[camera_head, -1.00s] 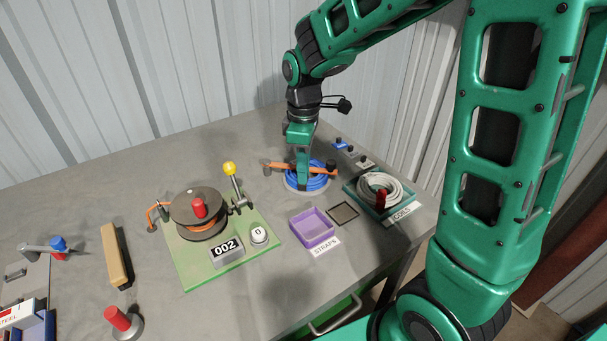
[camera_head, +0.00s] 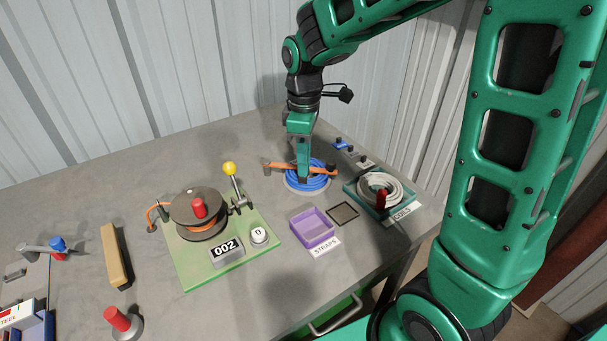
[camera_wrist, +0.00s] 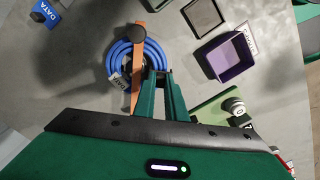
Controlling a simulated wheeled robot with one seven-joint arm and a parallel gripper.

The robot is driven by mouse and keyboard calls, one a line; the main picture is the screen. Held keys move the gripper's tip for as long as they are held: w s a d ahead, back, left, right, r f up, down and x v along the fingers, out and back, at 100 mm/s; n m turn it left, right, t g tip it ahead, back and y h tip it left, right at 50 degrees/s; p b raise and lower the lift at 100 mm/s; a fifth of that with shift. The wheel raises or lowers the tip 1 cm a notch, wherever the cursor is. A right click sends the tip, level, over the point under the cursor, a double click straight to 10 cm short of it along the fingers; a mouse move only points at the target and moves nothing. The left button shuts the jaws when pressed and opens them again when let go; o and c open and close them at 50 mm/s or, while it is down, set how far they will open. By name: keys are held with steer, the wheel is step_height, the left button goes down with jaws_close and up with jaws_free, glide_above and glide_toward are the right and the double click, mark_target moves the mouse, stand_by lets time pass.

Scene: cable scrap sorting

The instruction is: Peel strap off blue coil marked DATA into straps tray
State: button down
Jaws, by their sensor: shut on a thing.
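The blue coil (camera_head: 322,180) lies on a round pale base on the bench. The fingers partly hide the grip. The purple straps tray (camera_head: 312,228) stands in front of the coil, empty, labelled STRAPS.
A COILS tray (camera_head: 362,203) holding a white coil (camera_head: 377,187) is to the right. A dark square pad (camera_head: 343,211) lies between the trays. A green reel stand (camera_head: 195,265) with a yellow-knobbed lever is to the left.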

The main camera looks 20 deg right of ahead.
steer(key=shift+r, duration=1.35)
